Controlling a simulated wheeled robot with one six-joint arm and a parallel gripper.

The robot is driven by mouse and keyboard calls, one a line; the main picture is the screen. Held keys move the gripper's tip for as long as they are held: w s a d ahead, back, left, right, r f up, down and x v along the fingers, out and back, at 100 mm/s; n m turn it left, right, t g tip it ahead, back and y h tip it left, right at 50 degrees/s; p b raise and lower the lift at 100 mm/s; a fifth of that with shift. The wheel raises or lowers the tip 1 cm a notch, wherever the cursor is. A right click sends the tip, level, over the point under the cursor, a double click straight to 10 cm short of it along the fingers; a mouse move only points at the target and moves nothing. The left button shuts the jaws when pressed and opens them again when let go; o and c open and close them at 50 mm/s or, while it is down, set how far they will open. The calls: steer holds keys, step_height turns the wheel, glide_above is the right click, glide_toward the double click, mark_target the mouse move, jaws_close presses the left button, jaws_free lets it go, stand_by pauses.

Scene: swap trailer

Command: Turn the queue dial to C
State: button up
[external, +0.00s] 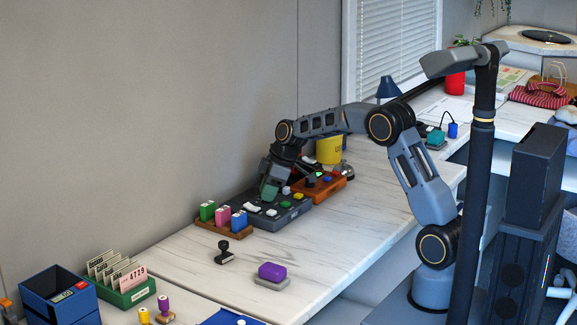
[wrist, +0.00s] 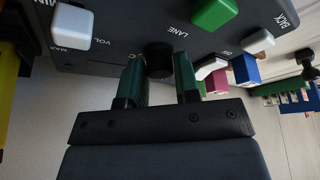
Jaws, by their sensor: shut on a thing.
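The dark grey control panel (external: 268,221) stands on the counter against the wall. In the wrist view the panel (wrist: 120,57) carries a round black dial (wrist: 158,58) between the labels VOL and LANE. My gripper (wrist: 158,80) has its two green fingers on either side of this dial, shut on it. The dial's pointer and most of its scale are hidden by the fingers, so I cannot tell its setting. In the external view my gripper (external: 270,190) reaches down onto the panel's far left part, and the dial is hidden there.
A white knob (wrist: 71,27) sits beside the dial, with a green button (wrist: 214,14) and white switch (wrist: 211,67) on the other side. An orange box (external: 325,189) adjoins the panel. Colored stamps in a wooden rack (external: 222,226) stand in front.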

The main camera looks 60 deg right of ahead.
steer(key=m+h, duration=0.1)
steer(key=m, duration=0.3)
steer(key=shift+r+t+p, duration=0.1)
steer(key=shift+t+p, duration=0.3)
steer(key=m+h+p, duration=0.1)
steer(key=m+h, duration=0.1)
steer(key=m, duration=0.2)
steer(key=shift+a+p, duration=0.15)
steer(key=shift+p, duration=0.15)
steer(key=m+h, duration=0.1)
steer(key=m, duration=0.3)
steer(key=shift+m+g+h+b, duration=0.3)
steer(key=shift+m+h+b, duration=0.7)
steer(key=shift+m, duration=1.1)
steer(key=o, duration=0.9)
steer(key=shift+c, duration=0.2)
steer(key=shift+a, duration=0.1)
steer(key=p+v, duration=0.1)
steer(key=v, duration=1.2)
steer(key=shift+r+p, duration=0.3)
steer(key=shift+r, duration=0.05)
